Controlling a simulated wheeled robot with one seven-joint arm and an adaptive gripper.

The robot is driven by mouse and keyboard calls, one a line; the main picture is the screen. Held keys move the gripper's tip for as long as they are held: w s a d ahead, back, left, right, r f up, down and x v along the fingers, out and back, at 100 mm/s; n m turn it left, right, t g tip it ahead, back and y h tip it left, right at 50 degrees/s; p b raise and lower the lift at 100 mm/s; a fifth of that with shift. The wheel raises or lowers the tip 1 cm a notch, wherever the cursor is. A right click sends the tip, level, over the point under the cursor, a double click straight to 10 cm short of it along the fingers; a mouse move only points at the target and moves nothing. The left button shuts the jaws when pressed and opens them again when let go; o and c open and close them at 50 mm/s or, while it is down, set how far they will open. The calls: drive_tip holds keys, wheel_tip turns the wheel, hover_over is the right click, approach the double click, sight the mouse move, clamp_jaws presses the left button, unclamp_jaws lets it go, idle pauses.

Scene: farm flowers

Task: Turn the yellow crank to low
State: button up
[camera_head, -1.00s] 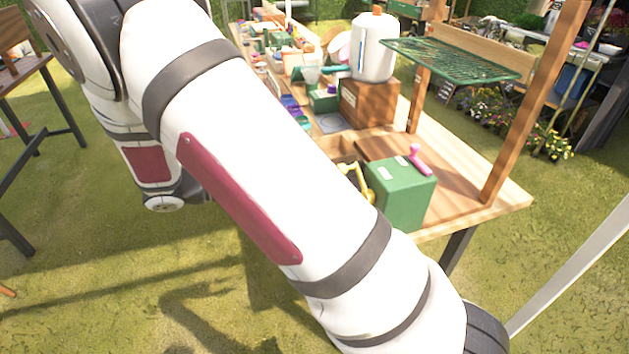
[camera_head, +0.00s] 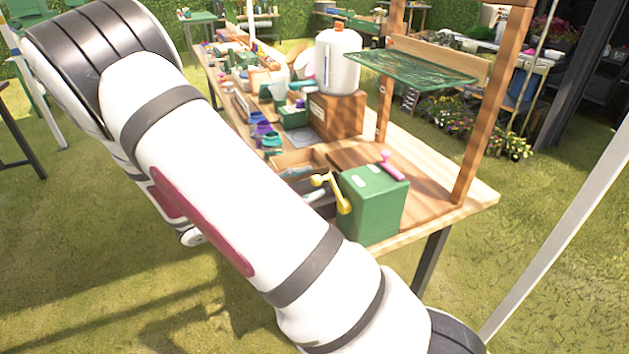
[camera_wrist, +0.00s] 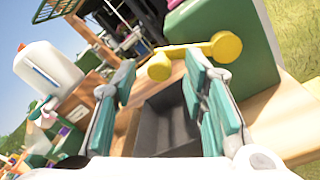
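The yellow crank (camera_head: 341,193) is on the left side of a green box (camera_head: 374,205) near the table's front corner. In the wrist view the crank (camera_wrist: 192,52) has a round knob at each end, with its bar lying nearly level beside the green box (camera_wrist: 205,20). My gripper (camera_wrist: 160,80) shows only in the wrist view, with its teal-padded fingers spread wide. The crank's left knob appears between and beyond the fingertips. I cannot tell whether any finger touches it. No position label for low is readable.
A pink lever (camera_head: 391,166) sits on top of the green box. Behind the crank are a dark open tray (camera_wrist: 168,120), a white jug (camera_head: 338,62) on a wooden block, and several pots and tools along the table. A wooden post (camera_head: 485,110) rises at right.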

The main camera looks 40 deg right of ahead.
drive_tip(key=shift+x, duration=1.25)
clamp_jaws()
drive_tip(key=shift+f, duration=0.15)
